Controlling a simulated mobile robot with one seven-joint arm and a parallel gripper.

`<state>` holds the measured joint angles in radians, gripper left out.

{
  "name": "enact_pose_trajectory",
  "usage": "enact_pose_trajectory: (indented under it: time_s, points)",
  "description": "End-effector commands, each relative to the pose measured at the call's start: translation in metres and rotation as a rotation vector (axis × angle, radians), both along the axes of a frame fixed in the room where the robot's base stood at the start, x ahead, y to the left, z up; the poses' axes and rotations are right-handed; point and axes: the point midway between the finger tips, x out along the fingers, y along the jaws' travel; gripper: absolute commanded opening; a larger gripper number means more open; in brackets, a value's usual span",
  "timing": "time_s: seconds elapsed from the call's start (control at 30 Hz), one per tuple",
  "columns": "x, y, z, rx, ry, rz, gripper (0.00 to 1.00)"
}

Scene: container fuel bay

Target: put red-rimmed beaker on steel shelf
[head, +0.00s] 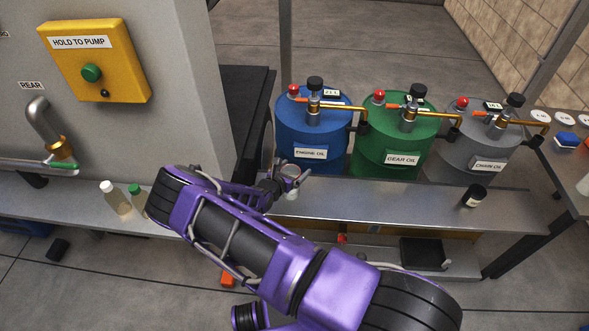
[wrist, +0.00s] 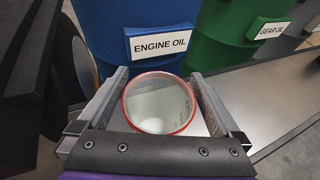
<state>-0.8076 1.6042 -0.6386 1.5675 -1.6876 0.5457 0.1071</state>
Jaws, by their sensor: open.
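The red-rimmed beaker (wrist: 160,104) is clear glass, seen from above in the wrist view with its mouth facing the camera. My gripper (wrist: 158,92) is open, with one finger on each side of the beaker. A small gap shows at the right finger; contact at the left is hard to tell. In the head view the beaker (head: 292,183) is small beside my gripper (head: 286,176), in front of the blue drum. The steel shelf (head: 400,204) runs below the drums, under the beaker. Whether the beaker's base touches it is hidden.
Blue engine oil (head: 312,130), green gear oil (head: 395,135) and grey chain oil (head: 475,145) drums stand behind the shelf. A dark jar (head: 474,196) stands on its right part. Two bottles (head: 116,198) stand at the left. The shelf's middle is clear.

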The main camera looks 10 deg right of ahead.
Motion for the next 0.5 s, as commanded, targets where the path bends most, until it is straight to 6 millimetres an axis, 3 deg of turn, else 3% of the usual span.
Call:
enact_pose_trajectory:
  time_s: [0.5]
  points:
    - [-0.070, 0.062, 0.038, 0.002, 0.001, 0.002, 1.00]
